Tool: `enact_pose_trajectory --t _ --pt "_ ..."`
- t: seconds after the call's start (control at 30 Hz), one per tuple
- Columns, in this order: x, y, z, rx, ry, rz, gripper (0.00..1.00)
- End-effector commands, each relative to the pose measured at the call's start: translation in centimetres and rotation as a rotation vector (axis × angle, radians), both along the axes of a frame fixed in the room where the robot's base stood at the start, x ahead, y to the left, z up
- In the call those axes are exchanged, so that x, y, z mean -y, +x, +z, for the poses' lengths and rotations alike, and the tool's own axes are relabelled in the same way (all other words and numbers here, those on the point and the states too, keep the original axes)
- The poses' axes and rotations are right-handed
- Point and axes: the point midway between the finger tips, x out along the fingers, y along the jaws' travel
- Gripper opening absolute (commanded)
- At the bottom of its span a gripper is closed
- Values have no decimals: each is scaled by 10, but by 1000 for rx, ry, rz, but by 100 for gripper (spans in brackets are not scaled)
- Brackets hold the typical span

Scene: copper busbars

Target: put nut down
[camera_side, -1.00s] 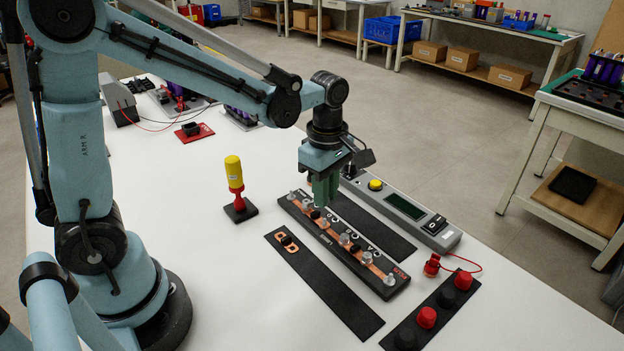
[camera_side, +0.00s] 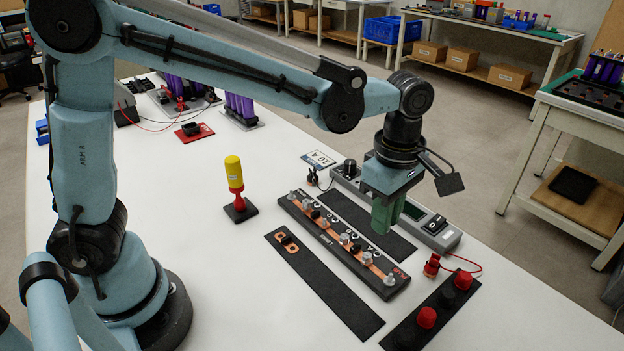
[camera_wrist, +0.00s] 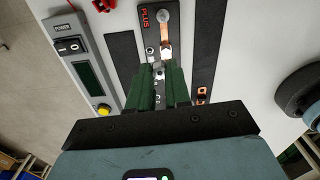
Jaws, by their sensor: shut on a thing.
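My gripper (camera_side: 383,222) has green fingers and is in the air over the right half of the black terminal block (camera_side: 326,238), toward its back side. In the wrist view, its fingers (camera_wrist: 159,74) are shut on a small grey thing between the tips, which looks like the nut (camera_wrist: 158,69). The nut is hidden by the fingers in the side view. The block carries copper bars and a row of posts, several with pale caps. In the wrist view, the block's end marked PLUS (camera_wrist: 145,15) lies ahead of the fingertips.
A black strip (camera_side: 330,290) with copper links lies in front of the block, and another black strip (camera_side: 345,208) lies behind. A grey power unit (camera_side: 440,238) stands further back. A yellow-handled tool (camera_side: 234,172) stands at left. Red and black knobs (camera_side: 426,317) are at front right.

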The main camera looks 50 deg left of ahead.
Motion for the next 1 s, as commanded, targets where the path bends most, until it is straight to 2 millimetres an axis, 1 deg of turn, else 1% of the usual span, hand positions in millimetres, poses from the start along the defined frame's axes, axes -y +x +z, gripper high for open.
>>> enact_pose_trajectory --t 0.03,0.1,0.17,0.23,0.33,0.6,0.7,0.8,0.93,1.0 --pt "11 -2 2 0 0 -12 0" --pt "21 -3 4 0 0 -16 0" --pt "24 -3 3 0 0 -17 0" --pt "21 2 0 0 0 -16 0" --pt "8 14 -10 0 0 -12 0" --pt "-33 53 -45 0 0 -13 0" --pt "-45 64 -55 0 0 -14 0" --pt "-53 72 -61 0 0 -16 0" --pt "-58 76 -66 0 0 -19 0" --pt "-58 76 -73 0 0 -19 0"
